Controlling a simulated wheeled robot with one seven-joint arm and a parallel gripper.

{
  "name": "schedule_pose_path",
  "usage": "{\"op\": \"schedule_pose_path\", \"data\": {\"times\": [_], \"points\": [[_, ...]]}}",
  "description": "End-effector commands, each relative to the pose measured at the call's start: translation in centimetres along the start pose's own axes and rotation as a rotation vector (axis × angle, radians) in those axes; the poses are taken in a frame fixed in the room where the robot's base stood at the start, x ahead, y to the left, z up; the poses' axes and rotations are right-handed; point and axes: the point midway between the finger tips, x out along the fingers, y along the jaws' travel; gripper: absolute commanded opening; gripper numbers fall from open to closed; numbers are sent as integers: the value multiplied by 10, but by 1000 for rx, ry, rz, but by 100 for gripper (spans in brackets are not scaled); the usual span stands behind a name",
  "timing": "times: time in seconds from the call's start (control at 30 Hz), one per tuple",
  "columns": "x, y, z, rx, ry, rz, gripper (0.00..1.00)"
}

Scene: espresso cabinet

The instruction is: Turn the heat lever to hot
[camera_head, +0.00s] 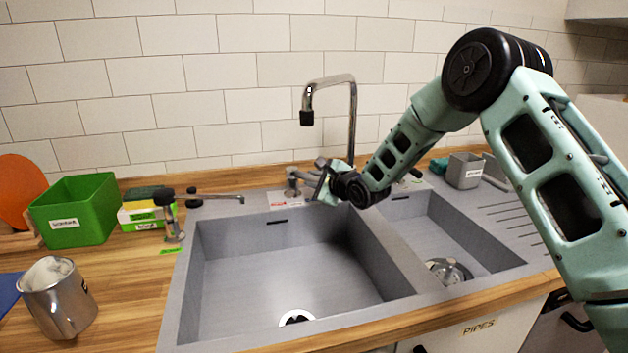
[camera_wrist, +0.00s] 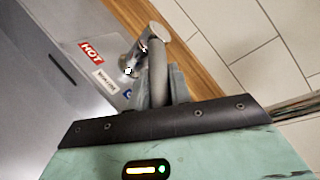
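The heat lever (camera_head: 293,182) is a metal lever on the back rim of the sink, left of the tall tap. In the wrist view the lever (camera_wrist: 157,70) has a short body and a bar reaching toward my gripper. A label plate beside it carries a red HOT label (camera_wrist: 91,52), a white label (camera_wrist: 104,81) and a blue mark (camera_wrist: 128,94). My gripper (camera_head: 322,181) is at the lever from the right. In the wrist view its fingers (camera_wrist: 161,88) lie close on both sides of the bar, which looks held between them. The bar's end is hidden.
The grey double sink (camera_head: 400,290) lies below, with the curved tap (camera_head: 352,110) behind my gripper. A second black-handled metal fitting (camera_head: 172,215) stands at left. A green box (camera_head: 75,210), a metal jug (camera_head: 58,300) and a grey holder (camera_head: 464,171) stand around the sink.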

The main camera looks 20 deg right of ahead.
Motion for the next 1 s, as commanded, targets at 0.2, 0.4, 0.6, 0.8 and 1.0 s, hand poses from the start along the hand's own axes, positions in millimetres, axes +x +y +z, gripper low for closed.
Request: {"op": "schedule_pose_path", "data": {"times": [0.2,0.4,0.6,0.8,1.0], "points": [[0,1,0,2,6,-3,0],[-1,6,3,13,42,-32,0],[-2,13,10,41,123,-95,0],[-3,20,20,74,232,-179,0],[-2,26,30,111,348,-268,0]]}}
